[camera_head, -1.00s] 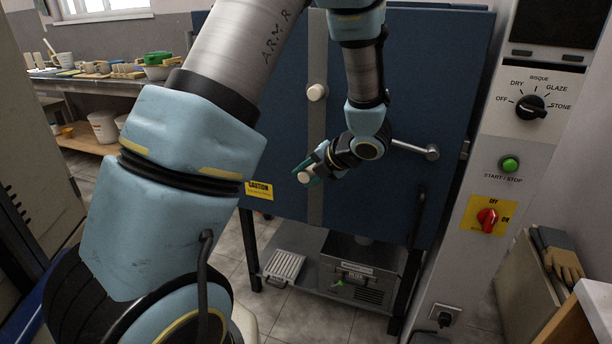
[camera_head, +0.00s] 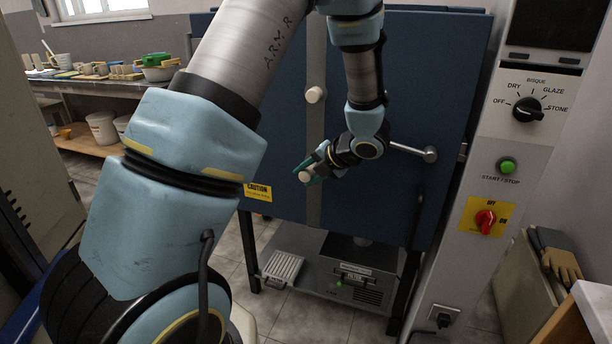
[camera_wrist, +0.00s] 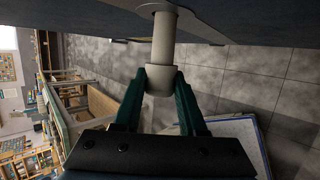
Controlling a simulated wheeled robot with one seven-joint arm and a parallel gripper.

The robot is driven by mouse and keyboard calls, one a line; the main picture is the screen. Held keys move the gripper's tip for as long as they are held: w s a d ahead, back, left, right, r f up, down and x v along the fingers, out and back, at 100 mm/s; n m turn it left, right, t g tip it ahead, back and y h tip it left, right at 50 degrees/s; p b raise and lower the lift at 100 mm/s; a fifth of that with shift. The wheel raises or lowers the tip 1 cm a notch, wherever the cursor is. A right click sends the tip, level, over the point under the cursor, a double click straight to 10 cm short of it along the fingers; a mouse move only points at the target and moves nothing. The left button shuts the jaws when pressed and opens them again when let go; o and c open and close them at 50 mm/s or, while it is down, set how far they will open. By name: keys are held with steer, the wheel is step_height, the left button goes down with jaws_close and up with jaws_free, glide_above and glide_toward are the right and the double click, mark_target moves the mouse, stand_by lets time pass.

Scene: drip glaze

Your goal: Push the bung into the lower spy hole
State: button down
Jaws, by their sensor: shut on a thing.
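The pale bung (camera_head: 304,176) is held in the green fingertips of my gripper (camera_head: 314,170), in front of the lower part of the blue kiln door (camera_head: 440,100). In the wrist view, the gripper (camera_wrist: 160,88) is shut on the thick head of the bung (camera_wrist: 160,78). Its narrower shank points away from me to a pale ring on the dark door face (camera_wrist: 90,25). The shank's tip meets or enters that ring; how deep I cannot tell. The head stands clear of the door. The lower spy hole is hidden in the head view.
Another pale bung (camera_head: 315,95) sits higher on the door's grey strip. A door handle (camera_head: 428,153) sticks out right of my wrist. A control panel (camera_head: 515,150) stands at right. A worktable (camera_head: 110,85) with pots is at back left.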

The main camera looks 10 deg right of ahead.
steer(key=shift+w+d+p, duration=0.2)
steer(key=shift+w+d, duration=0.1)
steer(key=shift+w, duration=0.2)
steer(key=shift+w+d+p, duration=0.2)
steer(key=shift+w+d, duration=0.05)
steer(key=shift+w, duration=0.2)
steer(key=shift+s+a, duration=0.1)
steer(key=shift+s, duration=0.05)
stand_by(0.3)
steer(key=shift+s+a+b, duration=0.25)
steer(key=shift+s+a, duration=0.15)
steer(key=shift+s, duration=0.3)
steer(key=shift+s+a+b, duration=0.25)
steer(key=shift+s+a, duration=0.1)
steer(key=shift+s, duration=0.3)
